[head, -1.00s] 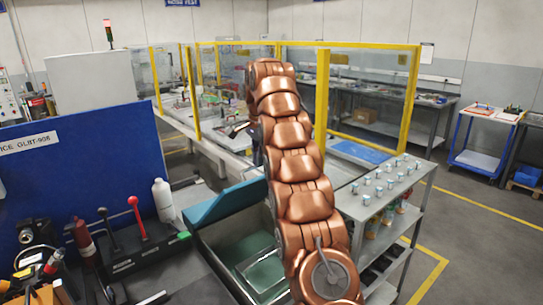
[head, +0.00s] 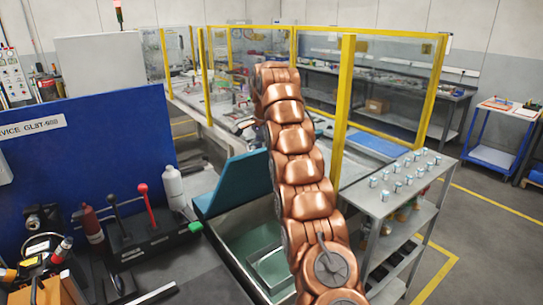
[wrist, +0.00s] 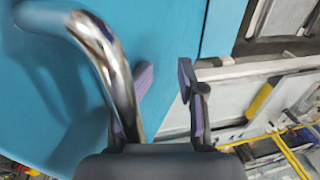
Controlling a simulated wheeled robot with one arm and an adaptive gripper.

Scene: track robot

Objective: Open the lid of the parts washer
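The parts washer (head: 222,232) stands in front of me, a grey box with a basin inside. Its teal lid (head: 228,185) is tilted up, and the basin with greenish liquid and a tray (head: 266,268) shows below it. My copper arm covers the washer's right part. My gripper (wrist: 165,82) is seen in the wrist view with its purple-padded fingers apart. The lid's curved chrome handle (wrist: 112,62) passes in front of the left finger, and the teal lid surface (wrist: 165,30) lies beyond. I see nothing clamped between the fingers.
A grey cart with small parts (head: 405,172) stands right of my arm. A blue panel (head: 85,150) and a bench with levers, a white bottle (head: 173,187) and tools are at left. A yellow-framed fence (head: 343,110) stands behind. The floor at right is open.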

